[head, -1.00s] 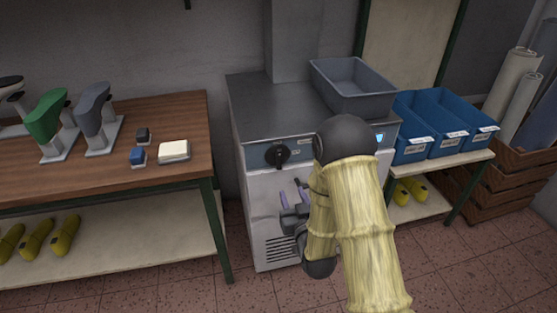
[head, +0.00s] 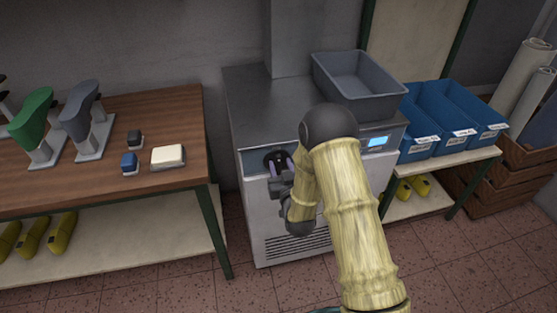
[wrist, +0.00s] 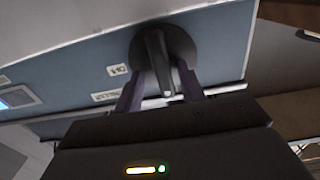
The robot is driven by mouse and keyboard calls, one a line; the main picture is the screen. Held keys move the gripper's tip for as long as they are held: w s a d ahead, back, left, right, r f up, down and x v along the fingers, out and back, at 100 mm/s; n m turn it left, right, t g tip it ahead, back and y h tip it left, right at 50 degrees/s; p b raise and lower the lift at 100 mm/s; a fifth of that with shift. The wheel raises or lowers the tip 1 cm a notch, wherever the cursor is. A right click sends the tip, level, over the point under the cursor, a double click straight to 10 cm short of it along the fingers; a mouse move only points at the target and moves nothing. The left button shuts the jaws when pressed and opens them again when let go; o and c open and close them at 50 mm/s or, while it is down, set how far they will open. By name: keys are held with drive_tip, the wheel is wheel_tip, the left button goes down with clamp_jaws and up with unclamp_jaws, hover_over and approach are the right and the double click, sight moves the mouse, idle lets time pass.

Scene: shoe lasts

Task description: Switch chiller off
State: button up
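The chiller (head: 290,230) is a grey metal cabinet with a blue-grey front panel. A black round knob (head: 275,158) sits at the panel's left, and a lit blue display (head: 377,142) at its right. In the wrist view, the knob (wrist: 178,48) has a raised bar handle. Labels beside it include one that seems to read OFF (wrist: 117,70). My gripper (wrist: 158,92) is open, with its purple fingers on either side of the knob's bar. Contact with the bar cannot be told. In the head view, my gripper (head: 281,172) is right at the knob, partly hiding it.
A grey bin (head: 358,85) stands on the chiller's top. A wooden table (head: 190,120) with shoe lasts and small blocks is at the left. Blue bins (head: 455,115) stand on a shelf at the right. The floor in front is clear.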

drive_tip(key=shift+w+a, duration=0.1)
drive_tip(key=shift+w, duration=0.2)
drive_tip(key=shift+s, duration=0.2)
drive_tip(key=shift+c, duration=0.5)
drive_tip(key=shift+s+a, duration=0.2)
drive_tip(key=c, duration=0.7)
drive_tip(key=shift+d, duration=0.2)
clamp_jaws()
drive_tip(key=shift+a, duration=0.15)
